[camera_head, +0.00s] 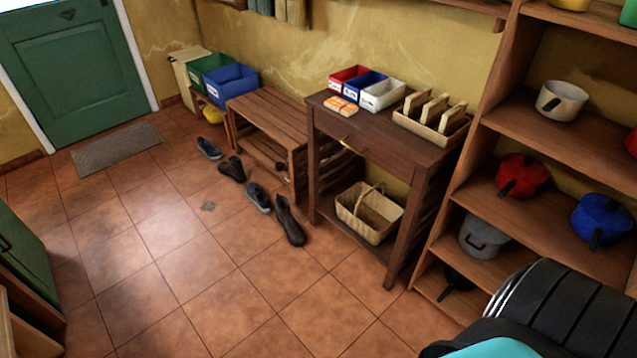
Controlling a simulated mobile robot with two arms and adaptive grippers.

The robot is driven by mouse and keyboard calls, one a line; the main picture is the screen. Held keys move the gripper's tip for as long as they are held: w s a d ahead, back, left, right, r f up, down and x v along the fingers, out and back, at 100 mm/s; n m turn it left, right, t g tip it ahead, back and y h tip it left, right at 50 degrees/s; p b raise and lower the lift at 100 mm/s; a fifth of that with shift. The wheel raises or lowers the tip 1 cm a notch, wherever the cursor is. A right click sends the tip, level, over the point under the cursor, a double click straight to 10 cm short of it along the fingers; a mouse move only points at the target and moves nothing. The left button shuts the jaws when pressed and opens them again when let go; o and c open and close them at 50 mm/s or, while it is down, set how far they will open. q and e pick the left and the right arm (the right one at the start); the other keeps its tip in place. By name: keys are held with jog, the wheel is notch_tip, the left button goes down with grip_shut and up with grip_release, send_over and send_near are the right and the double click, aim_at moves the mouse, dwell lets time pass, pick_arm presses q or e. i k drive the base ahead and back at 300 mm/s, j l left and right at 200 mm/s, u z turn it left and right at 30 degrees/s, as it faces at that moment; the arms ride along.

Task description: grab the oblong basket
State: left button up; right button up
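A light woven oblong basket (357,221) with an arched handle sits on the low shelf of the dark wooden table (418,151). Its handle stands upright, and no objects can be made out inside it. The table's legs and slatted right side frame the basket; its front is unobstructed. Neither gripper is in view. A black and teal part at the bottom right corner seems to be part of my body.
Red, blue and white bins and a wooden rack stand on the table. Shoes (259,198) lie on the floor by a slatted bench (270,118). A shelf unit (541,136) with pots stands at right. The tiled floor in the middle is clear.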

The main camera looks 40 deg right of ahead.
aim_at(372, 214)
jog(key=i+j+z, duration=0.15)
jog(key=i, duration=0.6)
jog(key=i+j+z, duration=0.15)
jog(key=i, duration=0.6)
